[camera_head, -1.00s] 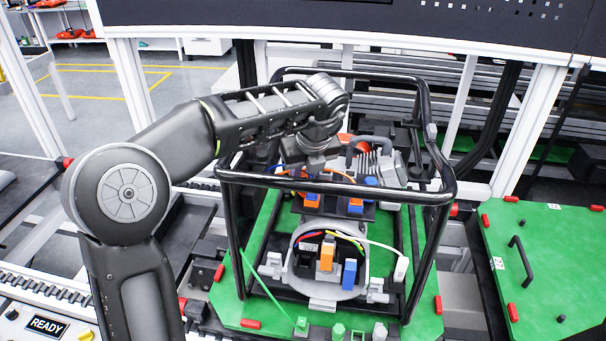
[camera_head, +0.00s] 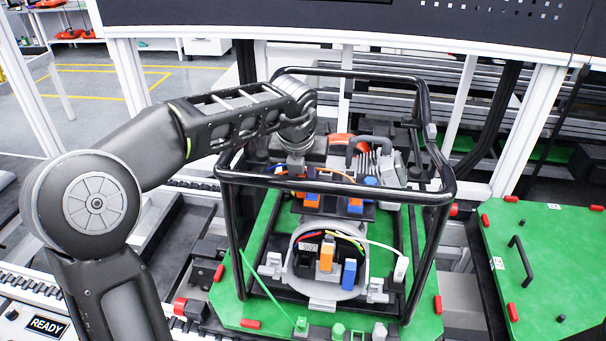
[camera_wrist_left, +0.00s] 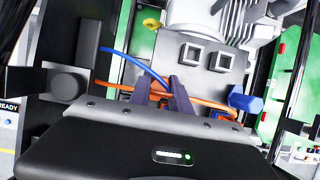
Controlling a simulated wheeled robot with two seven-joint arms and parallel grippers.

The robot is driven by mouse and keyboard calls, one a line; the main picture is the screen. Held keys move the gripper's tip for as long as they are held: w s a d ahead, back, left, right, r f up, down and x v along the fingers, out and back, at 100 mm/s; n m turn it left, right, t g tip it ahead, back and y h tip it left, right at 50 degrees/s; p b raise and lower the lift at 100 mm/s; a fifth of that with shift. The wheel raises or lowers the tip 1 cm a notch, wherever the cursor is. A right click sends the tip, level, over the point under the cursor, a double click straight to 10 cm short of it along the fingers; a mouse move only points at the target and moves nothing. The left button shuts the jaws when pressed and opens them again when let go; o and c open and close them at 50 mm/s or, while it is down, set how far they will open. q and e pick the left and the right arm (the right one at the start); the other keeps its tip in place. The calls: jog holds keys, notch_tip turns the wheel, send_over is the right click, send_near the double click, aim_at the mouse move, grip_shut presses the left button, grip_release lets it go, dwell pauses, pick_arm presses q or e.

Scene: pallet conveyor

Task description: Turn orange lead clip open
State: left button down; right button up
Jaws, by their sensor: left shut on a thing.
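An orange lead (camera_wrist_left: 205,103) runs across the connector area behind my fingers in the left wrist view, with a blue lead (camera_wrist_left: 130,58) crossing above it. In the head view the orange lead (camera_head: 333,173) shows as a thin arc behind the frame's top bar. My left gripper (camera_wrist_left: 162,84) is shut at the orange lead, its two dark fingers angled towards each other. The clip between them is mostly hidden, so its turn angle cannot be told. In the head view my left wrist reaches down inside the black frame, and the fingertips are hidden behind the bar.
A black tube frame (camera_head: 430,190) surrounds the unit on a green pallet (camera_head: 258,240). Orange-and-blue connectors (camera_head: 355,205) and an orange block (camera_head: 326,257) stand in front. A grey ribbed motor (camera_head: 378,165) is right of my wrist. Another green pallet (camera_head: 548,270) lies at right.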

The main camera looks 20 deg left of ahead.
pick_arm(q)
jog(key=c, duration=1.2)
grip_release()
jog(key=shift+r, duration=0.1)
jog(key=b+v, duration=0.1)
jog(key=v, duration=0.6)
jog(key=shift+r, duration=0.25)
jog(key=shift+s, duration=0.15)
